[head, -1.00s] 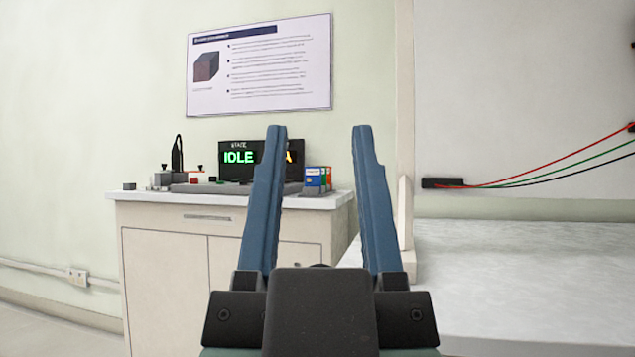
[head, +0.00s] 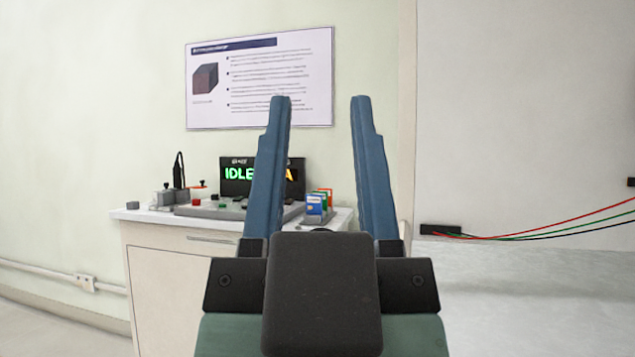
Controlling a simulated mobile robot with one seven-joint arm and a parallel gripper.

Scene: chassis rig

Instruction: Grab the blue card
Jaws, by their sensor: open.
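The blue card (head: 314,205) stands in a small holder at the right end of the cabinet top, in front of a green and an orange-red card. It shows between my fingers in the picture. My gripper (head: 320,100) is open and empty, its two blue fingers pointing up and forward. The fingers look well nearer to me than the cards and do not touch them. The left finger hides part of the display and the bench beside the holder.
A white-topped cabinet (head: 170,219) carries a control panel (head: 215,211) and a display (head: 236,176) reading IDLE. A pale grey surface (head: 540,270) lies at the right, beside a white upright edge (head: 407,120). Red, green and black cables (head: 545,228) hang there.

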